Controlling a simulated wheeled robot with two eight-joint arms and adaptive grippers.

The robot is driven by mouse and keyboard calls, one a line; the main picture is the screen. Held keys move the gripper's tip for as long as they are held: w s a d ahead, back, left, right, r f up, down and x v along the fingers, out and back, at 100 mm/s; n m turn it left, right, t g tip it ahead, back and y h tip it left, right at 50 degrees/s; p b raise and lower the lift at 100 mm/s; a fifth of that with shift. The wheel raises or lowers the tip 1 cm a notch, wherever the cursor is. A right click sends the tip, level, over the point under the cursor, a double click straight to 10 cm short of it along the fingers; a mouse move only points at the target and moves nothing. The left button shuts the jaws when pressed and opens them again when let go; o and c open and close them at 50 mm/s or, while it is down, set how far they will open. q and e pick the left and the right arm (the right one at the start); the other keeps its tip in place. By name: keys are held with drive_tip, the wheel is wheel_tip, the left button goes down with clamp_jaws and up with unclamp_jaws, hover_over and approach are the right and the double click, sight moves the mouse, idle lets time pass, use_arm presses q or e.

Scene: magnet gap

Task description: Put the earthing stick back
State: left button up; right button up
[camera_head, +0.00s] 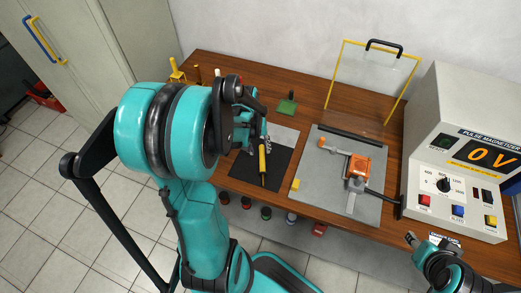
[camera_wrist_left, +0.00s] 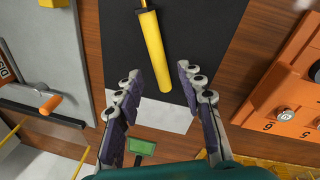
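The earthing stick appears to be the yellow rod (camera_head: 262,162) with a thin dark end, lying on the black mat (camera_head: 243,174) at the middle of the bench. In the left wrist view its yellow handle (camera_wrist_left: 153,50) runs toward the space between my fingers. My left gripper (camera_head: 259,140) is over the mat at the handle's far end. Its fingers (camera_wrist_left: 160,72) are spread on either side of the handle, with gaps to both. A yellow stand (camera_head: 177,70) is at the bench's back left. My right arm shows at the lower right; its fingers are not clear.
A grey plate (camera_head: 325,195) carries an orange clamp fixture (camera_head: 360,168) right of the mat. A clear yellow-edged screen (camera_head: 370,85) stands behind it. The pulse magnetizer (camera_head: 455,150) reads 0 V at the right. A green block (camera_head: 287,106) sits behind the mat. An orange numbered panel (camera_wrist_left: 290,80) shows in the wrist view.

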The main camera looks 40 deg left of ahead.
use_arm(q)
wheel_tip(320, 180, up, 8)
drive_tip(key=s+p, duration=0.1)
drive_tip(key=p, duration=0.2)
drive_tip(key=s+d+r+m+t, duration=0.1)
drive_tip(key=d+r+m, duration=0.3)
drive_tip(key=d, duration=0.4)
drive_tip(key=s+d+r+m+t+y, duration=0.1)
drive_tip(key=s+d+r+m+t, duration=0.1)
drive_tip(key=d, duration=0.7)
drive_tip(key=r+m+t, duration=0.1)
drive_tip(key=m+t, duration=0.1)
drive_tip(key=shift+s+r+t, duration=0.3)
drive_tip(key=shift+r, duration=0.05)
